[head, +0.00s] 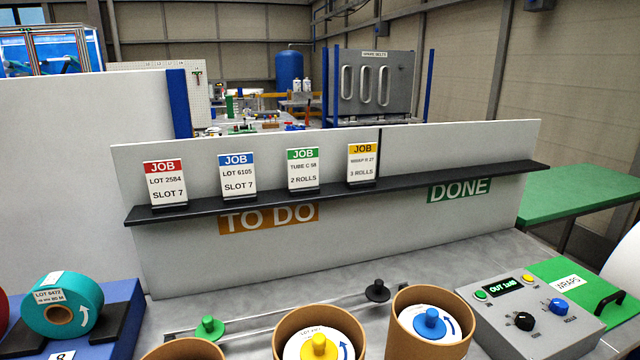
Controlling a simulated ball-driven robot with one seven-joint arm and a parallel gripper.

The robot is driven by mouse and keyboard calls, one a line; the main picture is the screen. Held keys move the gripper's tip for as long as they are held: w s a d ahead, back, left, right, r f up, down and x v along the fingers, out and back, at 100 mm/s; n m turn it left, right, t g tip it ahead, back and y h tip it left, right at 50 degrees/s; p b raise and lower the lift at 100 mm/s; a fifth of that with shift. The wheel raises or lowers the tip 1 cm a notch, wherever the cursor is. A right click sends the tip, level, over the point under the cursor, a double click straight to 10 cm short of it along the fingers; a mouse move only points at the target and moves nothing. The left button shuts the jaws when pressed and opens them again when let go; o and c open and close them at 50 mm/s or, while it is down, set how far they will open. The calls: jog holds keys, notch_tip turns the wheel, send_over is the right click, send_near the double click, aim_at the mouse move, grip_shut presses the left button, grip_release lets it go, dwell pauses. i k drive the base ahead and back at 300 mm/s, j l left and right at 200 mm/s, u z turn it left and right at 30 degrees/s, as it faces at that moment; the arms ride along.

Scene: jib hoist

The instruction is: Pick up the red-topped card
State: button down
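The red-topped card (165,184) stands upright at the left end of a black ledge (410,183) on a pale board. It reads JOB, LOT 2584, SLOT 7. To its right on the same ledge stand a blue-topped card (238,176), a green-topped card (303,169) and a yellow-topped card (362,164). The ledge over the DONE label (459,190) is bare. My gripper is not in view.
In front of the board stand brown tubes with yellow (319,346) and blue (429,322) knobs. A teal roll (62,305) is at the lower left. A control box (525,308) is at the lower right. The space right before the cards is clear.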

aim_at(165, 181)
jog(key=i+l+u, duration=0.1)
jog(key=l+u, duration=0.3)
jog(key=i+l+u, duration=0.1)
jog(key=u, duration=0.25)
jog(key=l, duration=0.1)
